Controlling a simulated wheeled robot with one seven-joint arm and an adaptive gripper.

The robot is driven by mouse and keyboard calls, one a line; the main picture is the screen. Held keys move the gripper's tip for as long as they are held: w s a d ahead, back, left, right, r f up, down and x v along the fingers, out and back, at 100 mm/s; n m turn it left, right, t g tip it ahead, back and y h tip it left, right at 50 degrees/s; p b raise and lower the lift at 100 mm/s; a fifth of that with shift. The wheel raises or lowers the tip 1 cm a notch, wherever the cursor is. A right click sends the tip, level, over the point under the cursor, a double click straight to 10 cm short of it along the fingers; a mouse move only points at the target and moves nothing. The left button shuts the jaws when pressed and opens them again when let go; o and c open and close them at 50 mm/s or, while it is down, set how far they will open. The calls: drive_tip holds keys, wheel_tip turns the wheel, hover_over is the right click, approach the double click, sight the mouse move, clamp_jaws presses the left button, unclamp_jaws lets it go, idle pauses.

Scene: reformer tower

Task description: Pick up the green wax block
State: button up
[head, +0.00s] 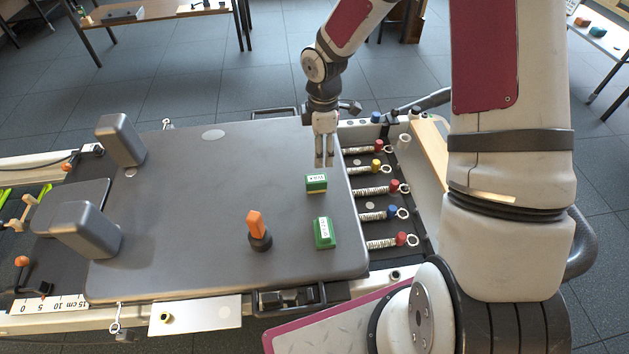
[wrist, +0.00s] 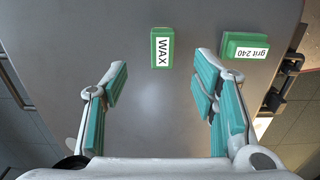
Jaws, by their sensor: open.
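The green wax block (head: 316,183) lies on the dark grey platform (head: 200,200), near its right edge, with a white label on it. In the wrist view the wax block (wrist: 161,48) shows its "WAX" label, ahead of the fingers and roughly centred between them. My gripper (head: 324,163) is above the platform, just behind the wax block in the head view. In the wrist view my gripper (wrist: 165,85) has its teal-padded fingers wide apart, with nothing between them.
A second green block (head: 324,232), labelled "grit 240" in the wrist view (wrist: 243,47), lies nearby. An orange-topped peg (head: 257,230) stands left of it. Grey metal blocks (head: 90,228) stand at the left. Coloured springs (head: 375,190) lie right of the platform.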

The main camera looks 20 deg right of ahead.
sight(316, 178)
wheel_tip(316, 178, down, 7)
drive_tip(key=shift+a+r+b, duration=0.1)
drive_tip(key=shift+b, duration=1.05)
drive_tip(key=shift+a+f+b, duration=0.2)
drive_tip(key=shift+f+b, duration=0.3)
drive_tip(key=shift+f, duration=0.4)
drive_tip(key=shift+a+f+b, duration=0.25)
drive_tip(key=shift+f+b, duration=0.3)
drive_tip(key=shift+f, duration=0.4)
drive_tip(key=shift+a+f+b, duration=0.2)
drive_tip(key=shift+f+b, duration=0.3)
drive_tip(key=shift+f, duration=0.4)
drive_tip(key=shift+c, duration=0.3)
clamp_jaws()
